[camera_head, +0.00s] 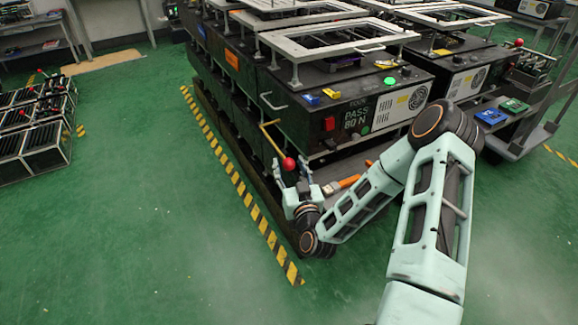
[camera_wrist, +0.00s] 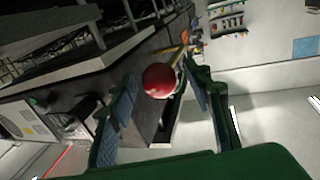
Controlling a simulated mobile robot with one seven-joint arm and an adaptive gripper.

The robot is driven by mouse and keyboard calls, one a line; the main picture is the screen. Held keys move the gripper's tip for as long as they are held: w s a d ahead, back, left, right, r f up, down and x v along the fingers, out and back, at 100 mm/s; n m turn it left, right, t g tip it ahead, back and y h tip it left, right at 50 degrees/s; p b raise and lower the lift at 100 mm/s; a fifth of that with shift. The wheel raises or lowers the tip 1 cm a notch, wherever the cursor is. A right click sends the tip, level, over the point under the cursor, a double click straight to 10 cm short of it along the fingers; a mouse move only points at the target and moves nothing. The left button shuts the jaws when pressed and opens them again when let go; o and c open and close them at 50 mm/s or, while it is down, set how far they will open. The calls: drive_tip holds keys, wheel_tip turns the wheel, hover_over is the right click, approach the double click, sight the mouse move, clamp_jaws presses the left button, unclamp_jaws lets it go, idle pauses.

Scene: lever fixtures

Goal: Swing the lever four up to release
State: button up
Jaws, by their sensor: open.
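A lever with a yellow rod (camera_head: 272,138) and a red ball knob (camera_head: 288,163) is on the side of the near black machine. The rod slants down to the knob. My gripper (camera_head: 289,172) is open just below the knob, fingers pointing up toward it. In the wrist view, the red knob (camera_wrist: 158,80) shows between the two green fingers of my gripper (camera_wrist: 158,76), with gaps at both sides. I cannot tell how deep the knob sits between them. No lever number is readable.
The black machine (camera_head: 345,105) has a red switch and a "PASS 80 N" panel. An orange-handled tool (camera_head: 343,184) lies on its lower ledge near my arm. Yellow-black floor tape (camera_head: 238,185) runs alongside. Green floor to the left is clear up to black racks (camera_head: 35,125).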

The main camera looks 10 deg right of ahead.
drive_tip(key=shift+w, duration=0.35)
clamp_jaws()
